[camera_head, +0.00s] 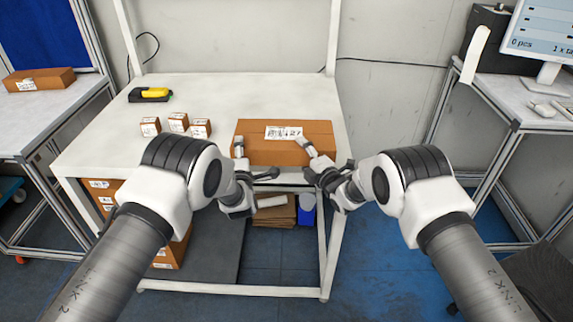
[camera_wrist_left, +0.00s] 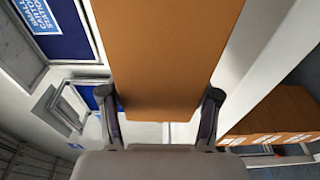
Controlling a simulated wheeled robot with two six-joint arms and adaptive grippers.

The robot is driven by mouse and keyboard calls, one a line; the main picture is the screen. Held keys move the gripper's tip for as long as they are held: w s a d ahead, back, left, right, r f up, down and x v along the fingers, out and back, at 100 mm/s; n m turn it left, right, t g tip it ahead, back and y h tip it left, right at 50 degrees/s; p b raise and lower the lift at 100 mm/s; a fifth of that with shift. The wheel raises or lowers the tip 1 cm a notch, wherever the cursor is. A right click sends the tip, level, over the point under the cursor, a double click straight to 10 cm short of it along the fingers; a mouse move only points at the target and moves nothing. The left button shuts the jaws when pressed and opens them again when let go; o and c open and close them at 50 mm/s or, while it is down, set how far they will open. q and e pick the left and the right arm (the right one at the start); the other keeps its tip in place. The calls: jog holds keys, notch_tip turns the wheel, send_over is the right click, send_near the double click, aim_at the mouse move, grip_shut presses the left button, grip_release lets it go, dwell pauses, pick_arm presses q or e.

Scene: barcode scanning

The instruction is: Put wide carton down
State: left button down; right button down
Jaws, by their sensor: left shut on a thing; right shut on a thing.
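The wide carton (camera_head: 290,142) is a long brown box with a white barcode label on top. In the head view it lies level at the front right part of the white table (camera_head: 95,150). I cannot tell whether it touches the tabletop. My left gripper (camera_head: 252,163) is shut on its left end, and my right gripper (camera_head: 314,160) is shut near its right front side. In the left wrist view the carton (camera_wrist_left: 165,55) sits between the two fingers of my left gripper (camera_wrist_left: 160,105). The carton's underside is hidden in the head view.
Several small labelled cartons (camera_head: 178,122) stand on the table left of the wide carton. A yellow and black scanner (camera_head: 151,95) lies behind them. Another carton (camera_head: 38,80) is on the left side table. The back middle of the table is clear. A monitor (camera_head: 541,35) stands at right.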

pick_arm(q)
jog(key=shift+w, duration=0.1)
pick_arm(e)
jog(key=shift+a+r, duration=0.1)
jog(key=shift+a, duration=0.15)
pick_arm(q)
jog(key=shift+d+f, duration=0.1)
